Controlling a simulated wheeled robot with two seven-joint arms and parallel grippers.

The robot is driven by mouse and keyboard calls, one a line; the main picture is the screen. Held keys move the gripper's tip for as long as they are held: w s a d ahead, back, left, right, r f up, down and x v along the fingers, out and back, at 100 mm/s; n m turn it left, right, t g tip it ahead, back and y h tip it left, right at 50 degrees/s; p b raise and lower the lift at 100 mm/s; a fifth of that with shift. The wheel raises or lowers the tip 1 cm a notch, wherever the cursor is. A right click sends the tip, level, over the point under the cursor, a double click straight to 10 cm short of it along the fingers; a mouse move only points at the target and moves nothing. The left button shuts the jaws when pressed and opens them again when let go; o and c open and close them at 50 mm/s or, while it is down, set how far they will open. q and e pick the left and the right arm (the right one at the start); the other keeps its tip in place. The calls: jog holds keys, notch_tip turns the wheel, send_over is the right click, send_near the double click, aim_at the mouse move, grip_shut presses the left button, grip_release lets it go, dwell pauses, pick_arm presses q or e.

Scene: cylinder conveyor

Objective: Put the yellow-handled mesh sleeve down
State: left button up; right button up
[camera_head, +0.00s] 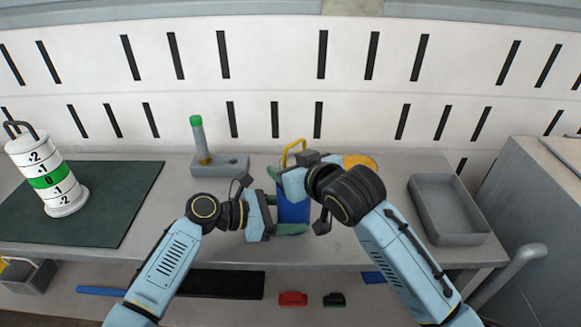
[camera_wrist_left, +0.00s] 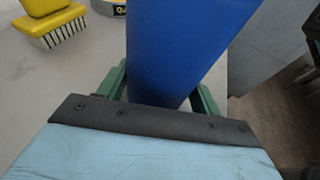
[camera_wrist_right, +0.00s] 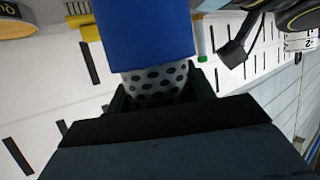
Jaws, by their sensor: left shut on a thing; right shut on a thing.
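The yellow-handled mesh sleeve shows its yellow handle (camera_head: 293,147) at the top centre of the head view. In the right wrist view its white perforated wall (camera_wrist_right: 157,84) shows between the fingers of my right gripper (camera_wrist_right: 160,92), which is shut on it. That view looks upside down, so the mesh stands above the blue cylinder (camera_wrist_right: 145,35), and its lower part is hidden there. In the head view the blue cylinder (camera_head: 293,207) is upright at the table's middle. My left gripper (camera_head: 289,213) is shut on its side. The left wrist view shows it too (camera_wrist_left: 180,50).
A green mat (camera_head: 110,200) with a white numbered cylinder (camera_head: 40,165) is at left. A grey base with a green-topped post (camera_head: 200,140) stands behind. A grey tray (camera_head: 450,232) is at right. A yellow brush (camera_wrist_left: 45,18) lies near the cylinder.

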jog(key=shift+f, duration=0.25)
jog(key=shift+f, duration=0.35)
jog(key=o, duration=1.2)
jog(key=shift+f, duration=0.1)
jog(key=shift+r, duration=0.45)
jog(key=shift+s+d+r, duration=0.1)
jog(key=shift+s+r, duration=0.05)
jog(key=shift+r, duration=0.15)
jog(key=v, duration=1.1)
jog(key=shift+s+d+r, duration=0.1)
jog(key=shift+s+d, duration=0.05)
jog(key=shift+s, duration=0.1)
